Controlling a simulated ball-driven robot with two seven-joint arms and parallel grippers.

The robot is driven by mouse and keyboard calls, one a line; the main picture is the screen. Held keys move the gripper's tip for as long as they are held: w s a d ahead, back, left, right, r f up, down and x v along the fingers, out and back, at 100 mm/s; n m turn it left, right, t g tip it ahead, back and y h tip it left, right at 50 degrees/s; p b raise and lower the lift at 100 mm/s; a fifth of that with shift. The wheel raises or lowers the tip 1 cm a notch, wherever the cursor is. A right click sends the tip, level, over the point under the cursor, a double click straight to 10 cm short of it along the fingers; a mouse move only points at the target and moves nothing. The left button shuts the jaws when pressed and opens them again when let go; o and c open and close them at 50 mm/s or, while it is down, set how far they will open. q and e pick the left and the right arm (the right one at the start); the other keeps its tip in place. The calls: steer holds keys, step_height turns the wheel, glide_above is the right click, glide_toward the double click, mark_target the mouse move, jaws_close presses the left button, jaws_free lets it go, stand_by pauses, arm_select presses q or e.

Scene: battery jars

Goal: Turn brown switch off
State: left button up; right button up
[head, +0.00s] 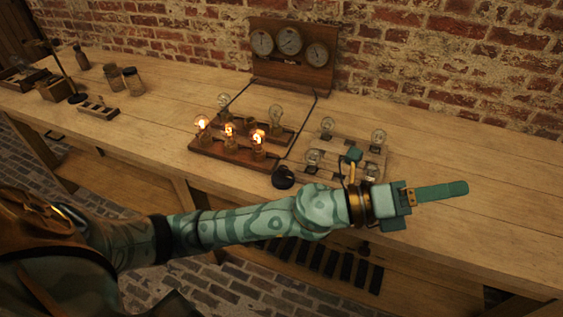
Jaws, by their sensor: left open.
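A brown wooden board (233,158) stands on the bench with several bulbs; three at its front and left glow orange. A paler board (375,170) beside it on the right carries several unlit bulbs and is partly hidden by my left arm. I cannot make out a brown switch or its position. A round black piece (283,177) lies at the front edge between the boards. My left gripper (438,191) is open and empty, in front of and right of the paler board, pointing right. My right gripper is out of view.
A dark wooden panel with three dials (291,52) stands at the back against the brick wall. Jars (133,80), a stand (76,97) and a small rack (98,109) are at left. The bench's right side (480,170) is clear.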

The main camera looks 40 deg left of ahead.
arm_select(q)
step_height(320, 180, down, 2)
steer(key=d+m+g, duration=0.2)
steer(key=m+g, duration=0.6)
steer(key=m+g+y, duration=0.4)
steer(key=y, duration=1.4)
glide_above(283, 167)
step_height(283, 167, down, 2)
steer(key=shift+m, duration=0.3)
step_height(283, 167, down, 16)
steer(key=b, duration=0.6)
steer(key=shift+r, duration=0.1)
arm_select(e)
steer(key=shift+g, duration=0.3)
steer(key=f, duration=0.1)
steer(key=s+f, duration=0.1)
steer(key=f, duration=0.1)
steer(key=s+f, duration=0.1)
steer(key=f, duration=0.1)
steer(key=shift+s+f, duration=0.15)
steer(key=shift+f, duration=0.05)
